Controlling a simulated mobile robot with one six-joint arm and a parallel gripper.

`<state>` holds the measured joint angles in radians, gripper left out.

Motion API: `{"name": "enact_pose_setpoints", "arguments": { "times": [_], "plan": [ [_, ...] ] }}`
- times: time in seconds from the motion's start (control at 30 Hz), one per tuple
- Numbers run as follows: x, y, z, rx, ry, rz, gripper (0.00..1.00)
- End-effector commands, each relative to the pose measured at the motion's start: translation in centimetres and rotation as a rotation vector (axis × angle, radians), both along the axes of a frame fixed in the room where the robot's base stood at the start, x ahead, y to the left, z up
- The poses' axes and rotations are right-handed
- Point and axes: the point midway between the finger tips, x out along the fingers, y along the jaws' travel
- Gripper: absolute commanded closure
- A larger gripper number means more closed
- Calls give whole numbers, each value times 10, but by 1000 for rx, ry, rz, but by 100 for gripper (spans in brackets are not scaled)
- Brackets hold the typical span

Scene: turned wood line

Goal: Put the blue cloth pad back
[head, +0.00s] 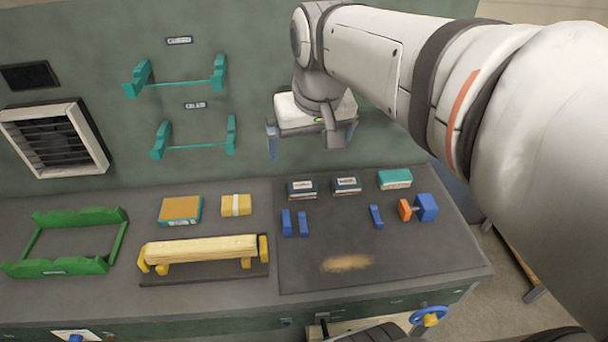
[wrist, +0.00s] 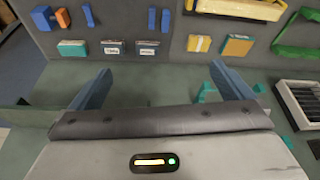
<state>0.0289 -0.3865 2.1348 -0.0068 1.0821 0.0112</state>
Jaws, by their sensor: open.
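No piece is clearly marked as the blue cloth pad. Candidates on the bench are two dark blue labelled blocks, left (head: 301,190) and right (head: 346,186), and a teal block (head: 394,179) to their right. All three also show in the wrist view: the teal block (wrist: 72,48), then the two dark blocks (wrist: 113,48) and (wrist: 147,48). My gripper (head: 311,142) is open and empty, above and behind the dark blocks, near the green wall. In the wrist view my gripper (wrist: 158,78) has its two blue fingers spread wide with nothing between them.
Small blue upright blocks (head: 303,223) and an orange-and-blue clamp (head: 427,207) stand on the dark mat (head: 430,257). An orange-topped block (head: 179,210), a banded yellow block (head: 236,205), a wooden bar (head: 200,249) and a green frame (head: 60,266) lie left. Teal brackets (head: 162,140) project from the wall.

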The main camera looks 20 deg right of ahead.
Motion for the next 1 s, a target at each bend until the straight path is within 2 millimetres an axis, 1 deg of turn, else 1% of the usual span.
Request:
{"name": "enact_pose_setpoints", "arguments": {
  "times": [0.03, 0.1, 0.2, 0.3, 0.43, 0.63, 0.73, 0.77, 0.87, 1.0],
  "plan": [
    [-23, 4, -16, 0, -15, 12, 0],
    [-45, 8, -37, -1, -32, 21, 0],
    [-68, 11, -60, -1, -48, 32, 0],
    [-81, 11, -74, -1, -58, 38, 0],
    [-86, 10, -80, 0, -62, 40, 0],
    [-85, 10, -80, 0, -61, 40, 0],
    [-85, 10, -86, 0, -57, 40, 0],
    [-85, 10, -90, 0, -55, 40, 0],
    [-84, 10, -110, -1, -41, 41, 0],
    [-82, 11, -147, -1, -13, 43, 0]
  ]
}}
